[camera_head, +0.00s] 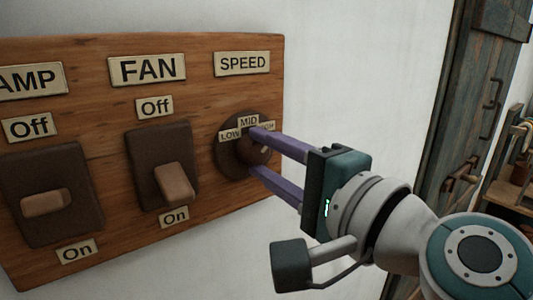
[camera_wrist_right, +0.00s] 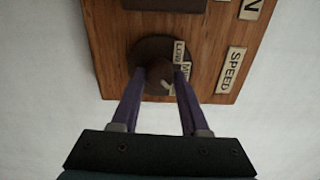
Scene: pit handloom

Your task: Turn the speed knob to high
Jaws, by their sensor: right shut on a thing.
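The speed knob (camera_head: 246,150) is a round dark brown dial at the right end of a wooden switch board, below the SPEED plate (camera_head: 242,63). Small LOW, MID and HIGH labels sit around its top; HIGH is partly hidden by a finger. My right gripper (camera_head: 255,152) is shut on the knob, its purple fingers on opposite sides of it. In the right wrist view the knob (camera_wrist_right: 158,75) sits between the fingertips, and a light pointer mark (camera_wrist_right: 166,85) shows on its face. I cannot tell exactly which label the mark points to. My left gripper is not in view.
The wooden board (camera_head: 205,195) also carries a fan switch (camera_head: 174,184) and a lamp switch (camera_head: 46,203), each with Off and On plates. Plain white wall (camera_head: 365,75) lies to the right. A dark wooden door (camera_head: 455,110) and shelves stand farther right.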

